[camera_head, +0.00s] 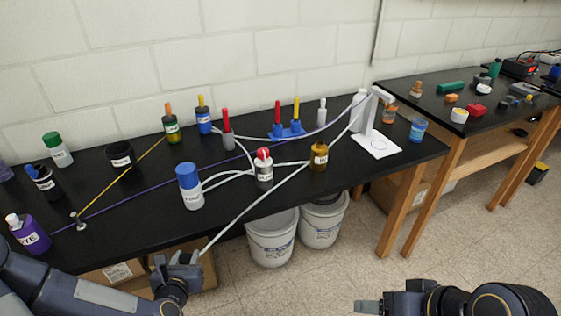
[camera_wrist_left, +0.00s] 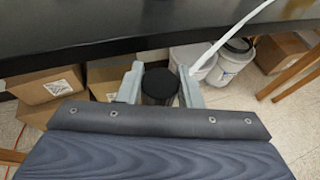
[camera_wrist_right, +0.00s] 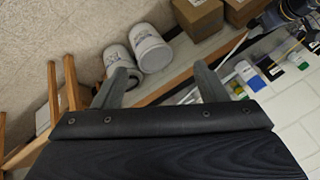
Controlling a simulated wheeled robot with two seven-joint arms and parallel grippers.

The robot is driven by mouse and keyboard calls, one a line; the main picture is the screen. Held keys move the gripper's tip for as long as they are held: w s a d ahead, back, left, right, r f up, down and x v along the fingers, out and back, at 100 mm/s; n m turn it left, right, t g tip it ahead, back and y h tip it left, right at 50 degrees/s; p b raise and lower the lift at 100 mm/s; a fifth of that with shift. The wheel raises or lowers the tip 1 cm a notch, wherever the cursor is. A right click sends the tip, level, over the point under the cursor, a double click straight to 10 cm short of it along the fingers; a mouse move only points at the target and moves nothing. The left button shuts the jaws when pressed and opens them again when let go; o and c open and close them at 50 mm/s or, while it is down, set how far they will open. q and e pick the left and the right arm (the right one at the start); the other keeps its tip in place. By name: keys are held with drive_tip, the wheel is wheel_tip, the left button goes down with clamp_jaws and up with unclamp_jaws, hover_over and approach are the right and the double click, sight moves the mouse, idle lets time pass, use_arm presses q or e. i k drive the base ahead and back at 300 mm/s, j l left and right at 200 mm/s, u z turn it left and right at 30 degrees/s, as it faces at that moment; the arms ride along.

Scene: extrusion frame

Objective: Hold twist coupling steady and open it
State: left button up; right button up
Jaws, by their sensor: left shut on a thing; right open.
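My left gripper (camera_head: 178,260) is in front of the black table's front edge. In the left wrist view, a dark round coupling (camera_wrist_left: 160,84) sits between its two fingers, and the gripper is shut on it. A white hose (camera_head: 262,192) runs from beside this gripper up across the table to a white stand. In the left wrist view the hose (camera_wrist_left: 232,32) comes down to the right finger; its joint with the coupling is hidden. My right gripper (camera_head: 364,306) is over the floor at the lower right, apart from the coupling. In the right wrist view its fingers (camera_wrist_right: 163,85) are spread and empty.
The black table (camera_head: 130,240) carries several bottles, a black cup (camera_head: 120,156), cords and the white stand (camera_head: 358,112). White buckets (camera_head: 271,240) and cardboard boxes (camera_wrist_left: 50,86) stand below it. A second table (camera_head: 420,90) is at right. Floor between my grippers is clear.

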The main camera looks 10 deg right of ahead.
sight(319, 150)
drive_tip(key=i+l+u, duration=0.1)
drive_tip(key=l, duration=0.55)
drive_tip(key=i+l+u, duration=0.1)
drive_tip(key=l, duration=0.55)
drive_tip(key=i+l+u, duration=0.1)
drive_tip(key=l, duration=0.55)
